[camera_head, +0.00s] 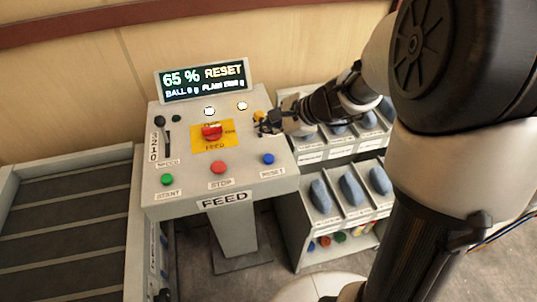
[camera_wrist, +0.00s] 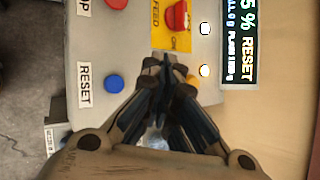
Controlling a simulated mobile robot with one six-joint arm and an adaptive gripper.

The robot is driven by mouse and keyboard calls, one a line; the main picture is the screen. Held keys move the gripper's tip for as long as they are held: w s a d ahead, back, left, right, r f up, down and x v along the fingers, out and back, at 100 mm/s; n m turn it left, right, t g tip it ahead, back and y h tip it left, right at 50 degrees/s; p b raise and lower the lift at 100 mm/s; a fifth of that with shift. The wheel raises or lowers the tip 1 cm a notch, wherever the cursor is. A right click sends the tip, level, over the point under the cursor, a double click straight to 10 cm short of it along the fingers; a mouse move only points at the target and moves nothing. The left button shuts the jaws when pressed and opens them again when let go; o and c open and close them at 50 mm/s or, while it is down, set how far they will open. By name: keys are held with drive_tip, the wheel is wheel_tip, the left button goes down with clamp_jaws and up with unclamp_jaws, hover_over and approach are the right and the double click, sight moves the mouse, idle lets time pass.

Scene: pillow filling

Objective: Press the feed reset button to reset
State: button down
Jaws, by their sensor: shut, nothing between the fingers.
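The feed console (camera_head: 240,186) has a blue button (camera_head: 268,159) labelled RESET on its front right. The blue button also shows in the wrist view (camera_wrist: 114,83), left of my fingertips. My gripper (camera_head: 268,122) is shut and empty at the console's right side, behind the blue button and apart from it. My gripper's fingers (camera_wrist: 168,62) show over the panel in the wrist view. The display (camera_head: 204,79) at the console's back reads "65 % RESET", with smaller text below.
A red STOP button (camera_head: 219,167) and a green START button (camera_head: 167,180) sit left of the blue one. A red switch on a yellow FEED plate (camera_head: 211,135) and a yellow button (camera_head: 258,116) are near my gripper. Shelves with blue pillows (camera_head: 352,190) stand right; a conveyor (camera_head: 65,215) stands left.

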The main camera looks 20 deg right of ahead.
sight(268, 160)
drive_tip(key=shift+f, duration=0.15)
wheel_tip(268, 160, down, 9)
drive_tip(key=b, duration=0.7)
drive_tip(key=shift+r, duration=0.2)
drive_tip(key=shift+b, duration=0.3)
idle(0.6)
drive_tip(key=shift+f+b, duration=0.4)
drive_tip(key=shift+b, duration=0.05)
drive_tip(key=shift+f+b, duration=0.5)
drive_tip(key=shift+b, duration=0.05)
idle(0.6)
drive_tip(key=shift+r, duration=0.1)
drive_tip(key=shift+r+p, duration=0.75)
drive_tip(key=shift+r, duration=0.1)
